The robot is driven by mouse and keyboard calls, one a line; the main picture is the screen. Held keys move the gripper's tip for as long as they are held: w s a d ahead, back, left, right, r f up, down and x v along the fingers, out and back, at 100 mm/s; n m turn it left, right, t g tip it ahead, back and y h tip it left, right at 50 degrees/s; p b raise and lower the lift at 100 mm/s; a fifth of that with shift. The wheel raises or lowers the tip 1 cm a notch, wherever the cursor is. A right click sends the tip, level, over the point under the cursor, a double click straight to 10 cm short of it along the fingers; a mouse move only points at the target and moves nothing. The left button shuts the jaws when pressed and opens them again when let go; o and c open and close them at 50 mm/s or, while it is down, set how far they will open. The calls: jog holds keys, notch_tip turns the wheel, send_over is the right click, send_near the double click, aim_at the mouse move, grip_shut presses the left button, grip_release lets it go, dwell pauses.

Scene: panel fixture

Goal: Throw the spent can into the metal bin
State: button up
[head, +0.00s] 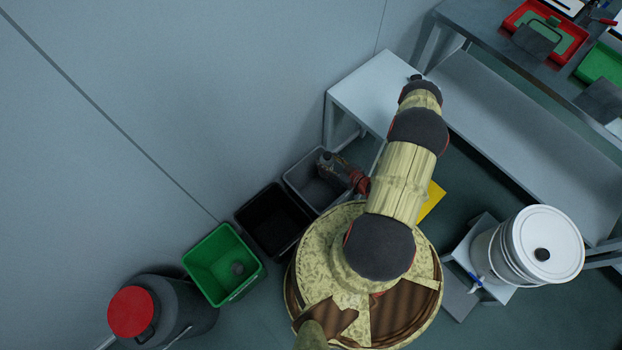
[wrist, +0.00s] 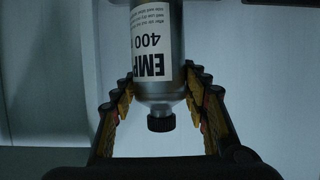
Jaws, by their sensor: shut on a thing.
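The spent can (wrist: 158,60) is a silver-grey cylinder with a white label reading "EMP" and "400" upside down and a black cap (wrist: 161,123) toward the camera. My gripper (wrist: 160,95) is shut on it, a finger on each side. In the head view my gripper (head: 332,166) hangs over the grey bin (head: 301,183), which looks like the metal bin; my arm covers its right part. I cannot clearly make out the can in the head view, nor the gripper's height above the rim.
A black bin (head: 262,222) and a green bin (head: 205,262) with a small grey thing inside stand along the wall. A dark container with a red lid (head: 131,311) is at lower left. A white table (head: 372,88), a grey bench and a white tapped bucket (head: 545,240) stand right.

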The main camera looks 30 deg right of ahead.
jog(key=shift+s+a+f, duration=0.1)
jog(key=shift+a+f, duration=0.3)
jog(key=shift+f, duration=0.25)
jog(key=shift+f+b, duration=1.95)
jog(key=shift+f, duration=0.8)
jog(key=o, duration=1.2)
jog(key=shift+o, duration=0.2)
jog(key=shift+s, duration=0.1)
jog(key=v, duration=1.2)
jog(key=shift+d, duration=0.15)
